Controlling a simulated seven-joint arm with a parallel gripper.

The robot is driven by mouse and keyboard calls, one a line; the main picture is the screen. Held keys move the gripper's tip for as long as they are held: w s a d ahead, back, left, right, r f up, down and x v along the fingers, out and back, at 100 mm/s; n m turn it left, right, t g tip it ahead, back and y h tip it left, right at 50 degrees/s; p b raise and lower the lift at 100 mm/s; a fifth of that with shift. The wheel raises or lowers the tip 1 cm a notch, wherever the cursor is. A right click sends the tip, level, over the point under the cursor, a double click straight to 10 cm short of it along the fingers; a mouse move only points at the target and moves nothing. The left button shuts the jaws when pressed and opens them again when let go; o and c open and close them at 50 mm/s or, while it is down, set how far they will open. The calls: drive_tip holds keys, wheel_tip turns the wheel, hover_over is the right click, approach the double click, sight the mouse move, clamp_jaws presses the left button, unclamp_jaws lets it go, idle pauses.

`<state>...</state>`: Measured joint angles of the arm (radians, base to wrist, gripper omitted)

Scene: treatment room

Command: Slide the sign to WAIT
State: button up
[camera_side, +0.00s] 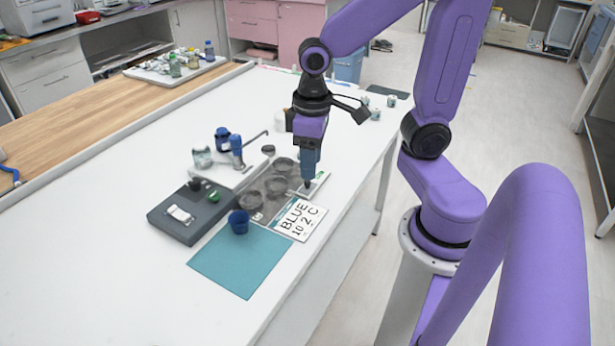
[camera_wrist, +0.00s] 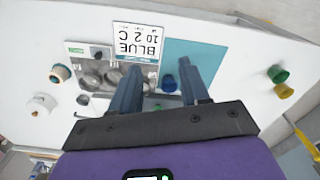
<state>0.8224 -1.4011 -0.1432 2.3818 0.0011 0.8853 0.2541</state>
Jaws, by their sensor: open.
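The sliding sign (camera_side: 319,181) is a small pale panel with a green label at the far right end of the grey tray. It also shows in the wrist view (camera_wrist: 88,51), with the green label at its left and a small dark part, perhaps a knob, to the right. The lettering is too small to read. My gripper (camera_side: 307,186) points down close by the sign and hides part of it in the side view; contact cannot be told. In the wrist view my gripper (camera_wrist: 159,68) has its fingers apart with nothing held, and the sign lies left of them.
A card reading BLUE 10 2 C (camera_side: 299,219) lies beside the grey tray (camera_side: 268,207), which holds several dark round cups. A blue cup (camera_side: 239,222) stands by the teal mat (camera_side: 240,262). A grey box (camera_side: 180,224) is at left. The table's front left is clear.

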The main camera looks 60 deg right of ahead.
drive_tip(key=w+d+m, duration=0.7)
drive_tip(key=m, duration=0.6)
hover_over(308, 184)
drive_tip(key=f, duration=1.9)
drive_tip(key=shift+w+d, duration=0.3)
drive_tip(key=shift+d, duration=0.05)
